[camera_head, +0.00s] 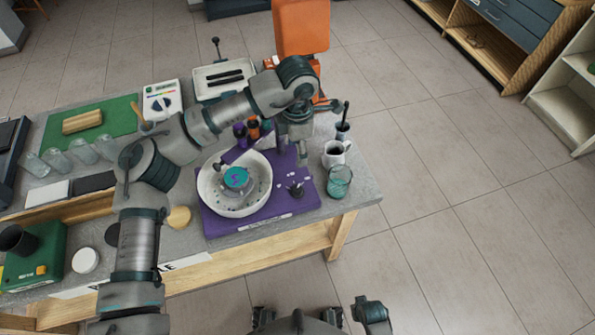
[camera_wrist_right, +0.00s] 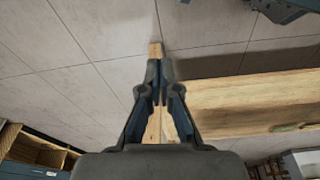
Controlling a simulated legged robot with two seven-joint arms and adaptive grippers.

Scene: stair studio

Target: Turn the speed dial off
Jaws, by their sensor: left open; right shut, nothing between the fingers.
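The speed dial (camera_head: 296,189) appears to be the small black knob on the right part of a purple base (camera_head: 248,226), with small white marks around it. The base also carries a white bowl (camera_head: 210,200) with a round teal-topped piece (camera_head: 236,178) inside. My left gripper (camera_head: 293,158) points down above the back right of the base, behind the knob and apart from it. It is open and empty; its fingertips are small and partly unclear. My right gripper (camera_wrist_right: 159,70) is shut and empty in the right wrist view, over the floor and away from the knob.
A white mug (camera_head: 338,155) and a teal glass (camera_head: 339,182) stand right of the base near the table's edge. An orange chair-like object (camera_head: 301,25) is behind. A white panel with a coloured scale (camera_head: 161,101) and a white tray (camera_head: 222,80) stand behind my left arm.

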